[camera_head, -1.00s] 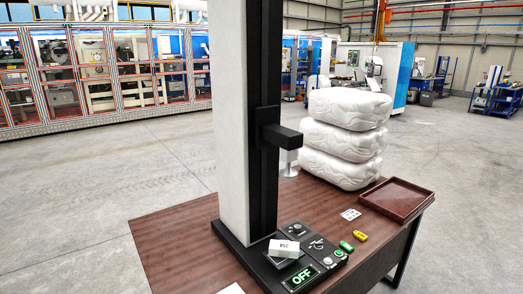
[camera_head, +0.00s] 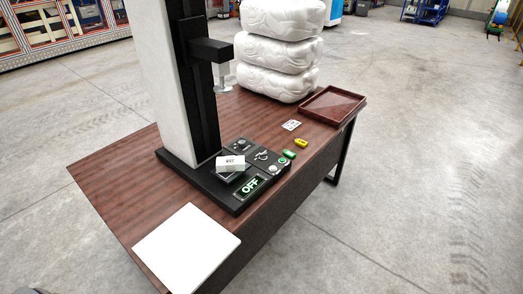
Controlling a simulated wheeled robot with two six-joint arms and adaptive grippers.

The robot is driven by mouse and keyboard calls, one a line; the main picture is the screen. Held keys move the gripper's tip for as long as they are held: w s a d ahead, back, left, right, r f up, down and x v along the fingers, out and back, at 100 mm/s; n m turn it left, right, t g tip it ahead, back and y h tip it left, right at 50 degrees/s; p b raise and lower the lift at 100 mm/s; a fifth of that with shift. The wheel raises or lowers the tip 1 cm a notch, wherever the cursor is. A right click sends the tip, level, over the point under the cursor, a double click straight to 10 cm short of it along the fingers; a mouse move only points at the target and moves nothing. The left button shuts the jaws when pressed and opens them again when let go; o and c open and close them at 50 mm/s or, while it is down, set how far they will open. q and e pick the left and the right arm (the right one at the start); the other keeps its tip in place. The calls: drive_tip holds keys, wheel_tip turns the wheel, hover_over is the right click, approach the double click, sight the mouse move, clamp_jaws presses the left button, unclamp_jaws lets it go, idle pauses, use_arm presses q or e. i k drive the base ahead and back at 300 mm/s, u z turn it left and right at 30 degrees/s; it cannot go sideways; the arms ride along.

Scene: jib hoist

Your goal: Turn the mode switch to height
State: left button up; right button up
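The jib hoist's tall white column (camera_head: 177,85) with a black rail stands on a black base on the brown table. Its black arm (camera_head: 211,50) juts to the right. The base carries a dark control panel (camera_head: 256,156) with small round controls and a switch-like mark; I cannot tell which is the mode switch or where it points. Neither of my grippers is in view.
A white sheet or board (camera_head: 187,248) lies at the table's near corner. A green piece (camera_head: 289,154), a yellow piece (camera_head: 301,142) and a white card (camera_head: 292,125) lie right of the panel. White stacked sacks (camera_head: 278,50) and a brown tray (camera_head: 333,104) stand behind.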

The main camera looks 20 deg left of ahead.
sight(263, 156)
drive_tip(key=z, duration=0.5)
drive_tip(key=k, duration=0.65)
drive_tip(key=z, duration=0.7)
drive_tip(key=k, duration=0.45)
drive_tip(key=z, duration=0.15)
drive_tip(key=i, duration=2.1)
drive_tip(key=u, duration=0.75)
drive_tip(key=i, duration=1.3)
drive_tip(key=u, duration=1.15)
drive_tip(key=i, duration=0.8)
drive_tip(key=u, duration=0.9)
